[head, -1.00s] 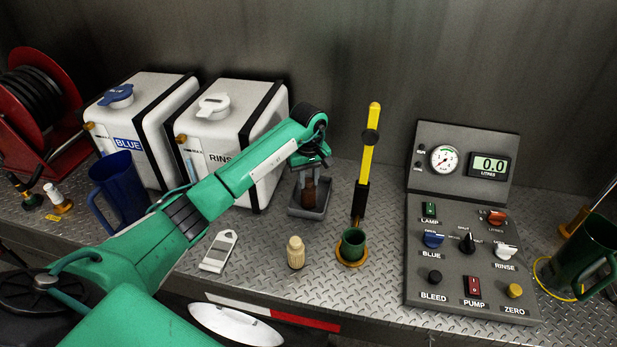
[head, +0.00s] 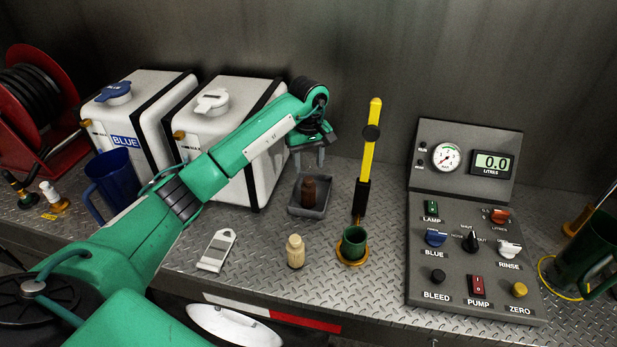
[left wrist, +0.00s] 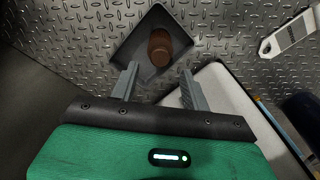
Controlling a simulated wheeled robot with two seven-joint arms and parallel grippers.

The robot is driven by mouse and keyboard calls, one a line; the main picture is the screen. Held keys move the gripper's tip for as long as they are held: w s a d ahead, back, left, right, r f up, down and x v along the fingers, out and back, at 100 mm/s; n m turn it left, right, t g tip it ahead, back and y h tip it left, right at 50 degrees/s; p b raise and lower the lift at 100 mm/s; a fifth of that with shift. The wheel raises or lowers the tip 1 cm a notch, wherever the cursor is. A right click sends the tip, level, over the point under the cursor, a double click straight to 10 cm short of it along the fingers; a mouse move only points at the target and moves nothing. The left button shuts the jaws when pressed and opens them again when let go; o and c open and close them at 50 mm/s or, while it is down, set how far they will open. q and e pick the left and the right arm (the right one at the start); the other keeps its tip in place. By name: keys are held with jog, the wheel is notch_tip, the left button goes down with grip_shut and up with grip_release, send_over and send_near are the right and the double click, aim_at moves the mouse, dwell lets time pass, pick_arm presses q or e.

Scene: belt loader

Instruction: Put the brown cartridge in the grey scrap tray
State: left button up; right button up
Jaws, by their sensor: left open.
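In the left wrist view the cartridge (left wrist: 159,47) lies within the walls of the tray (left wrist: 126,57), beyond my fingertips. My left gripper (head: 307,160) is open and empty, above the tray and clear of the cartridge. Its two fingers (left wrist: 160,82) are spread apart in the left wrist view. My right gripper does not show.
A cream cylinder (head: 295,251) and a green cup (head: 353,243) stand in front of the tray. A yellow-handled lever (head: 368,150) rises to its right. The white RINSE tank (head: 225,130) is close by on the left. The control panel (head: 470,245) is further right.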

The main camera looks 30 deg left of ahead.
pick_arm(q)
notch_tip(320, 180, up, 7)
jog(key=b, duration=0.1)
jog(key=shift+f+b, duration=0.15)
jog(key=shift+b, duration=0.2)
dwell(0.4)
